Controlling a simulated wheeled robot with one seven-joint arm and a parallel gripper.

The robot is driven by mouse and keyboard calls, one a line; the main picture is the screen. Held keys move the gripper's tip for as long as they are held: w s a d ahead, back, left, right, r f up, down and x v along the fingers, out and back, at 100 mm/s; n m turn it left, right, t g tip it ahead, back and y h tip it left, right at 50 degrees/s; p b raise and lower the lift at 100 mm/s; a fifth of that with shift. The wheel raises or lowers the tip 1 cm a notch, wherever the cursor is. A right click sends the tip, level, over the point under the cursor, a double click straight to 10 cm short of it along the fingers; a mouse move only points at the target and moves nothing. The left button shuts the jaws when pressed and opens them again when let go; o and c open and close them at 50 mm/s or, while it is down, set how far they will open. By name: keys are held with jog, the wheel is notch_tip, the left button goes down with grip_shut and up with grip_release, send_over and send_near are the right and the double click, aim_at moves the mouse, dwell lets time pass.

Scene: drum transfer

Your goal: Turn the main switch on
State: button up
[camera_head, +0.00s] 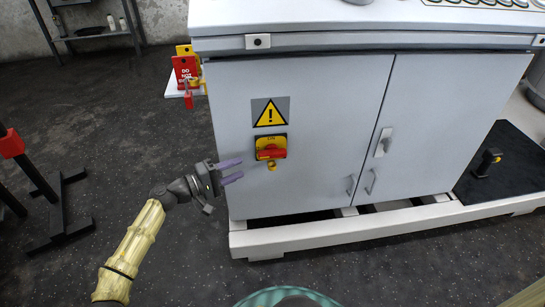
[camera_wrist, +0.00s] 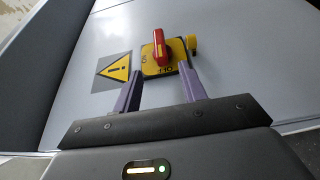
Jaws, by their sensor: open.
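The main switch (camera_head: 271,148) is a red rotary handle on a yellow plate, mounted on the grey cabinet's left door. In the head view its handle lies roughly horizontal. In the wrist view the red handle (camera_wrist: 160,47) stands between and beyond my fingertips, and the plate carries lettering, with "OFF" at the near edge. My gripper (camera_head: 241,170) is open, its two purple fingers pointing toward the switch from the left and a little below. The fingers also show in the wrist view (camera_wrist: 158,84). They appear apart from the handle, and nothing is between them.
A yellow warning triangle (camera_head: 270,113) is above the switch. A small yellow piece (camera_head: 271,165) hangs below the handle. The cabinet (camera_head: 330,90) stands on a white base frame (camera_head: 300,236).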

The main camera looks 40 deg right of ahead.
aim_at(265, 157)
jog(key=d+b, duration=0.1)
jog(key=d, duration=0.3)
jog(key=s+d+b, duration=0.1)
jog(key=d, duration=0.3)
jog(key=s+d+b, duration=0.1)
jog(key=d, duration=0.4)
jog(key=shift+a, duration=0.1)
grip_shut()
